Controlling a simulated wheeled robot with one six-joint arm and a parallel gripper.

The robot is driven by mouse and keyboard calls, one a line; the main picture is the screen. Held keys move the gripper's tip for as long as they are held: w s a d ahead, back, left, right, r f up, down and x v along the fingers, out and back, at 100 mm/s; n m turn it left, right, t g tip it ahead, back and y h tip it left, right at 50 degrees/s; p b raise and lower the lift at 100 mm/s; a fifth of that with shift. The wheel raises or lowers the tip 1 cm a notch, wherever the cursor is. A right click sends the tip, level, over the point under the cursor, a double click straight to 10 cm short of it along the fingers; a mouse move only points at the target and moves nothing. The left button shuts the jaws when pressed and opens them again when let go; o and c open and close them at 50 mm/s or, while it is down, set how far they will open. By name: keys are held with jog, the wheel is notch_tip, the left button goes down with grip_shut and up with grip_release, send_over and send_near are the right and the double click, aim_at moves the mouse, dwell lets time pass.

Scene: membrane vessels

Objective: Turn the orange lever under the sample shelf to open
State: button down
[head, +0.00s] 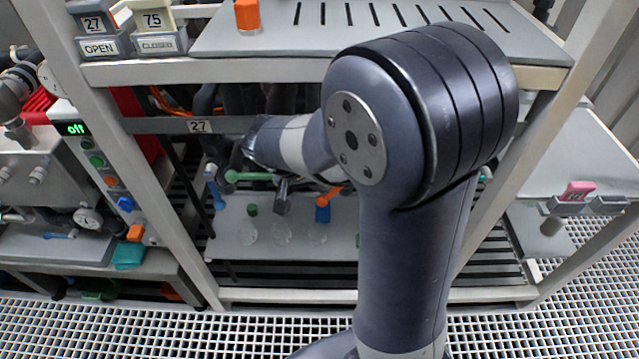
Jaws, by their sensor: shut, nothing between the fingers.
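My forearm reaches left under the shelf, and my wrist is in front of the rail marked 27. My gripper (282,197) appears as a small dark grey end pointing down, left of the orange lever. It is shut and empty and looks apart from the lever, though depth is hard to judge.
A green lever (248,176) and a blue lever (213,187) are left of the gripper. Clear vessels (282,233) stand on the lower tray (340,244). Signs reading 27 OPEN (98,44) and 75 CLOSED (157,42) are at the shelf's left. Frame posts (150,170) bound the bay.

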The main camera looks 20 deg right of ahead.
aim_at(331, 195)
jog(key=shift+s+d+f+b, duration=0.1)
jog(key=shift+d+f+b, duration=0.05)
jog(key=shift+f+b, duration=0.45)
jog(key=shift+d+f+b, duration=0.15)
jog(key=shift+f+b, duration=0.2)
jog(key=shift+b, duration=0.35)
jog(key=shift+s+d+f+b, duration=0.2)
jog(key=shift+d+f+b, duration=0.45)
jog(key=shift+b, duration=0.55)
jog(key=shift+d, duration=0.1)
jog(key=shift+r, duration=0.1)
